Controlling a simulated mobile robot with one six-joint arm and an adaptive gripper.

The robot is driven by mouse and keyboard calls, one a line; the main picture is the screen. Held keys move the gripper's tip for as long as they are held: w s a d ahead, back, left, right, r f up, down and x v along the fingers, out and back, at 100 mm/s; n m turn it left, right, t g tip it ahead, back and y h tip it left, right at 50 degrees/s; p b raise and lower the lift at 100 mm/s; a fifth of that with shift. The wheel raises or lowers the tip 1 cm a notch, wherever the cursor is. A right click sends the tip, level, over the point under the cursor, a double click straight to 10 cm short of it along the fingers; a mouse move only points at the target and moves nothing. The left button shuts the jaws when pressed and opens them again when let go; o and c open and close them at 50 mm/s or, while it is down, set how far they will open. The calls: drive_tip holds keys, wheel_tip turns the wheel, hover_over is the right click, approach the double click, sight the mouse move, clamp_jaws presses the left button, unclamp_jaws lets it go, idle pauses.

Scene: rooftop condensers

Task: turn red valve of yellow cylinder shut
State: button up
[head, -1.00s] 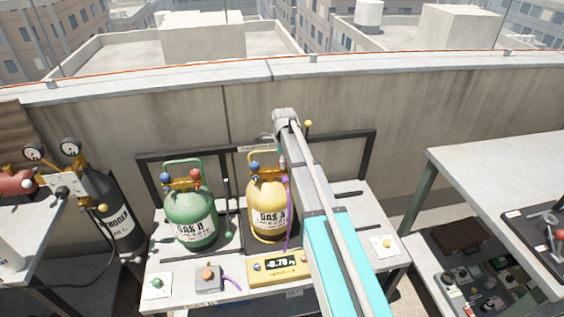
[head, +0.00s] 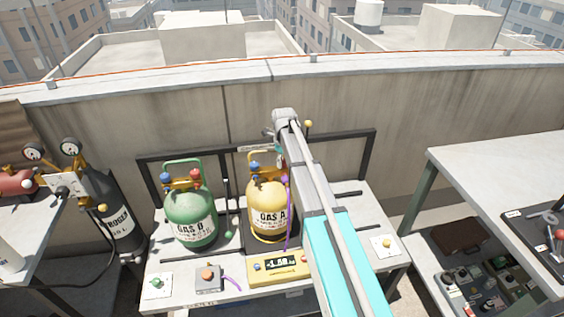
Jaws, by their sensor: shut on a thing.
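The yellow cylinder (head: 268,212), labelled GAS A, stands upright on a dark scale platform on the bench. A blue valve (head: 254,166) shows on the left of its top. Its red valve is not visible; my arm covers the right side of the cylinder's top. My arm rises from the bottom right to a grey joint above and behind the cylinder. My gripper is hidden behind this arm, so its fingers and any contact with the valve do not show. A purple hose or cable runs down the cylinder's right side.
A green cylinder (head: 190,218) with red and blue valves stands to the left on the same bench. A yellow display box (head: 278,266) sits in front. A black rack frame (head: 362,158) stands behind, before the parapet wall. A dark cylinder (head: 112,215) stands further left.

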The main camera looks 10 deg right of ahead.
drive_tip(key=shift+w, duration=0.1)
drive_tip(key=o, duration=1.1)
drive_tip(key=shift+a, duration=0.1)
drive_tip(key=shift+c, duration=0.2)
drive_tip(key=shift+o, duration=0.5)
